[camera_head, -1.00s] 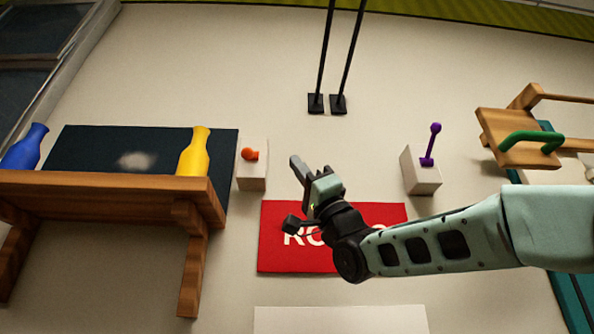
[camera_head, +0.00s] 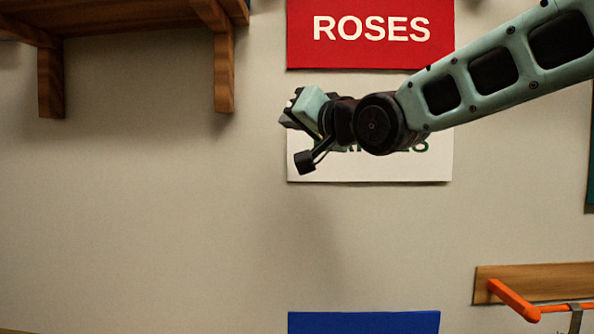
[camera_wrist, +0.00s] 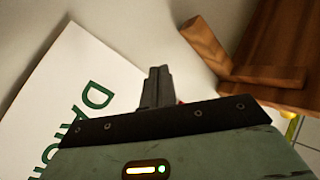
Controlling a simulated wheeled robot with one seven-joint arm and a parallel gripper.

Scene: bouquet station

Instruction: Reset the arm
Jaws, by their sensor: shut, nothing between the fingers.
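My gripper (camera_head: 287,120) is in the upper middle of the head view, in front of a wall with signs. My arm reaches in from the upper right, and the gripper points left. It covers part of a white sign (camera_head: 370,170) with green letters. In the wrist view the two fingers (camera_wrist: 157,82) are together with nothing between them. The white sign (camera_wrist: 60,90) also shows there, at the left, with part of its green lettering readable.
A red sign (camera_head: 370,30) reading ROSES is just above my arm. A wooden shelf (camera_head: 140,18) with brackets is at the upper left. A blue panel (camera_head: 363,322) is at the bottom. A wooden rail (camera_head: 570,278) with an orange bar (camera_head: 515,300) is at the lower right. The left wall area is clear.

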